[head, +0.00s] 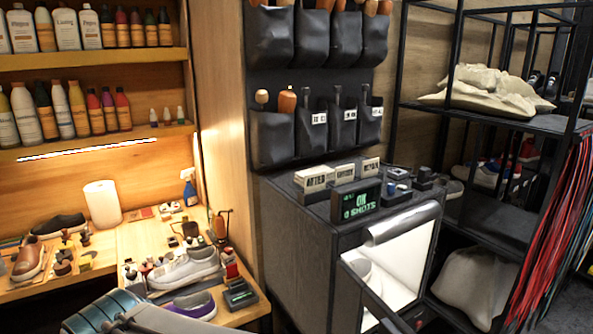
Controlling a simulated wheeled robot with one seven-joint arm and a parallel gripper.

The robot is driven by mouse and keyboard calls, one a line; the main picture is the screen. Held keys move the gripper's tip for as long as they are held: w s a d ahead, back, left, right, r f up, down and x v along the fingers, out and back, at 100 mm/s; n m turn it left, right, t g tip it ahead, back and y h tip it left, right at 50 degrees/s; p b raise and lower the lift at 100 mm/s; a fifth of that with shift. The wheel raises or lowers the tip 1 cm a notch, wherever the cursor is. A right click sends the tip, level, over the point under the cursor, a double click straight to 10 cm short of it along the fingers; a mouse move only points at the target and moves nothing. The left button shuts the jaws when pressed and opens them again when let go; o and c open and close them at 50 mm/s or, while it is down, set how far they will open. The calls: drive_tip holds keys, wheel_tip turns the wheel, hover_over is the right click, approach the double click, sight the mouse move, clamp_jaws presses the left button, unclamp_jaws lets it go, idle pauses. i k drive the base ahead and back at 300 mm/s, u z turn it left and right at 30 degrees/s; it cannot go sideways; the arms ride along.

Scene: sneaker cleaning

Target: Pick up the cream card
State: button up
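Several cream cards with dark lettering stand in a row on top of the dark cabinet: a left one (314,179), a middle one (343,172) and a right one (370,166). I cannot tell which of them is the cream card of the task. They stand behind a small black display with green characters (357,201), which partly covers their lower edges. Part of my arm shows at the bottom left, well below and to the left of the cards. My gripper's fingers are not in view.
Small dark devices (397,190) sit right of the display. Black pockets (272,137) with tools hang above the cabinet (300,222). A lit white compartment (400,262) opens in its front. Left, a wooden bench (140,243) holds shoes and bottles. A black rack (480,111) stands right.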

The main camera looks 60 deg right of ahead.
sight(343, 173)
drive_tip(key=i, duration=0.7)
drive_tip(key=z, duration=1.95)
